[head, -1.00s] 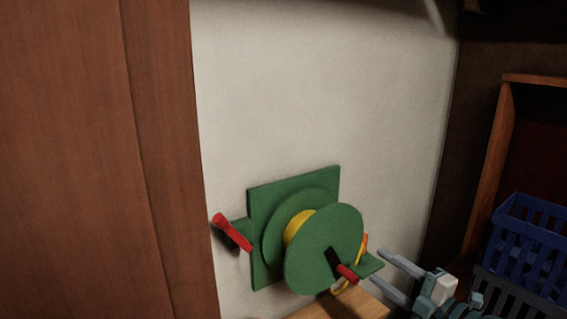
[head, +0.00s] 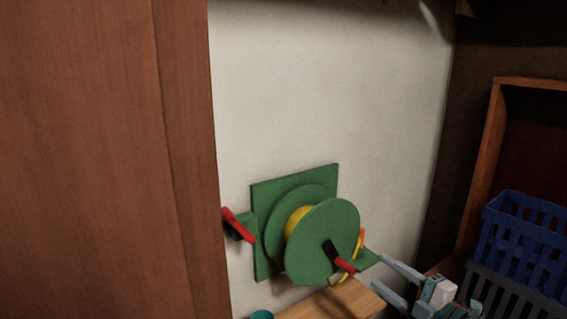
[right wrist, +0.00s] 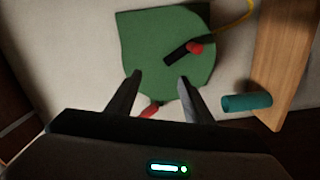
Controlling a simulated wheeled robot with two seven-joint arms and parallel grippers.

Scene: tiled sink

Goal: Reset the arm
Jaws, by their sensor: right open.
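My right gripper (head: 392,281) is at the lower right of the head view, open and empty, its fingers pointing left toward the green hose reel (head: 331,243). It stands apart from the reel, to its right. In the right wrist view the open fingers (right wrist: 159,82) show in front of the reel's green disc (right wrist: 150,40). The reel is on the white wall, with a yellow hose (head: 297,219) wound in it and a dark crank with a red handle (head: 342,265). My left gripper is not in view.
A red lever (head: 239,226) sits left of the reel. A wooden ledge (head: 335,301) lies below it, with a teal cylinder (right wrist: 247,103) beside it. A brown wooden panel (head: 90,160) fills the left.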

